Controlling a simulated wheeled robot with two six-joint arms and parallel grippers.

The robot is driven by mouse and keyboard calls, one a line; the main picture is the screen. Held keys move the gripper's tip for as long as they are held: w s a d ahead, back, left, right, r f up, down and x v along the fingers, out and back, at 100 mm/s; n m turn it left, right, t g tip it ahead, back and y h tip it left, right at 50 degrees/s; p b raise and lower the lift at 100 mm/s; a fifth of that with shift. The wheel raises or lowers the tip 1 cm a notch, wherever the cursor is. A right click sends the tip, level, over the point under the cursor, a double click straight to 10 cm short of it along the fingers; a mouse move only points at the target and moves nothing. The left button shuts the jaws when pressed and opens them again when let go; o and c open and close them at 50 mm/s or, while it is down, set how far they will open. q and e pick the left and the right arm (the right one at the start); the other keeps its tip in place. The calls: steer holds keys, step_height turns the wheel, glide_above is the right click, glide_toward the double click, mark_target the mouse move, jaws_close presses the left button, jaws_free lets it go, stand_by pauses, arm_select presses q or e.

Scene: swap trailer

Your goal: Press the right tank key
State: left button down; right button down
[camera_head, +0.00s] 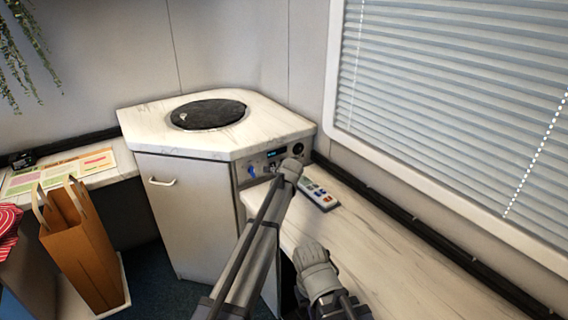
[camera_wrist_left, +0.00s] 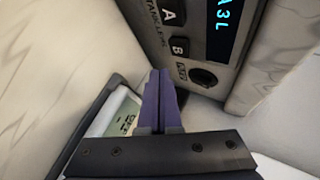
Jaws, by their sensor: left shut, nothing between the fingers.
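The control panel (camera_head: 275,162) is set in the front of the corner cabinet, with a small lit display (camera_head: 277,153). In the left wrist view the panel appears turned, with key A (camera_wrist_left: 168,12) and key B (camera_wrist_left: 179,47) beside "TANK LEVEL" lettering. B is the right key as the lettering reads. The lit display also shows there (camera_wrist_left: 226,15). My left gripper (camera_wrist_left: 160,76) is shut and empty, its purple fingertips just below key B in the picture. I cannot tell whether they touch the panel. In the head view my left wrist hides the fingers. My right gripper's fingers do not show.
A round black part (camera_wrist_left: 203,77) sits on the panel beside key B. A remote (camera_head: 318,194) lies on the counter (camera_head: 385,235) close to my left wrist. A blue knob (camera_head: 251,171) is at the panel's left. A paper bag (camera_head: 85,250) stands at the left.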

arm_select(q)
steer(key=shift+w+a, duration=0.5)
steer(key=shift+w, duration=0.2)
steer(key=shift+w+a, duration=0.1)
stand_by(1.6)
steer(key=shift+w+a, duration=0.15)
steer(key=shift+w, duration=0.1)
steer(key=shift+w+a, duration=0.25)
steer(key=shift+w, duration=0.1)
stand_by(0.8)
steer(key=shift+s, duration=0.15)
steer(key=shift+s+d, duration=0.5)
steer(key=shift+s, duration=0.05)
stand_by(0.3)
steer(key=shift+s+d, duration=0.75)
steer(key=shift+s, duration=0.3)
steer(key=shift+s+d, duration=0.7)
steer(key=shift+s, duration=0.3)
